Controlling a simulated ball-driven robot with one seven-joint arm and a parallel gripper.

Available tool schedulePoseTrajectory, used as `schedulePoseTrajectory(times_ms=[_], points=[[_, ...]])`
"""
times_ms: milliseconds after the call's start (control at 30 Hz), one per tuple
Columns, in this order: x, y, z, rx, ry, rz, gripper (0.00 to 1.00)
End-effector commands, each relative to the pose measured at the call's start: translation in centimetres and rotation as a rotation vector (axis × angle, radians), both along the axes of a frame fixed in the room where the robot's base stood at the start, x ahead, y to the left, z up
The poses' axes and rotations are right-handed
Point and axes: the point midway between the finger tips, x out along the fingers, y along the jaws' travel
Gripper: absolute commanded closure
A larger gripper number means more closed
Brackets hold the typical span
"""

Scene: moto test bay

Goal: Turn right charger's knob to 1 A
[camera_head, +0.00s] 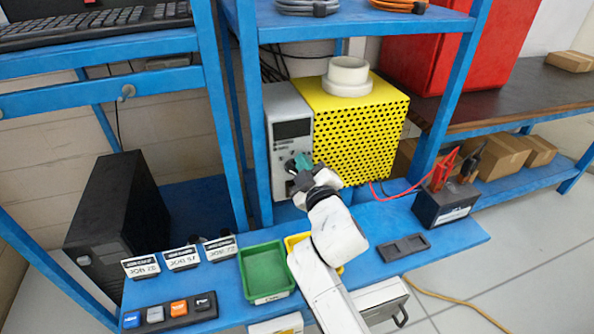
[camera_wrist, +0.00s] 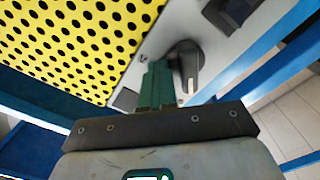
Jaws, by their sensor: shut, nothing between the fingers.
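A charger with a grey front panel (camera_head: 286,108) and a yellow perforated side (camera_head: 360,125) stands on the blue shelf; it also fills the top of the wrist view. Its knob (camera_wrist: 187,68) is a dark round dial with a lighter grey grip bar, seen in the wrist view. In the head view my arm and gripper hide the knob. My gripper (camera_head: 301,162), with green fingers, is shut and empty at the panel. In the wrist view the fingers (camera_wrist: 156,84) lie just left of the knob; I cannot tell whether they touch it. The scale marks are not readable.
A black battery (camera_head: 445,203) with red and black clamps stands right of the charger. Green (camera_head: 270,288) and yellow bins sit in front, near my arm. A black tower unit (camera_head: 118,225) stands left. A blue shelf post (camera_head: 253,110) is close beside the panel.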

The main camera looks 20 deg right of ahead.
Motion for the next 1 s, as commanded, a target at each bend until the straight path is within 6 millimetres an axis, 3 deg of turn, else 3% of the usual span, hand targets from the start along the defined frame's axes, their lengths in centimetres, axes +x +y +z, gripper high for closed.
schedulePoseTrajectory(times_ms=[33, 367, 1000], points=[[-0.2, 1.2, -1.2, 0.002, 0.02, 0.022, 1.0], [-0.7, 0.7, -1.5, 0.002, 0.023, 0.022, 1.0], [-6.4, 0.2, -0.9, 0.0, 0.013, 0.014, 1.0]])
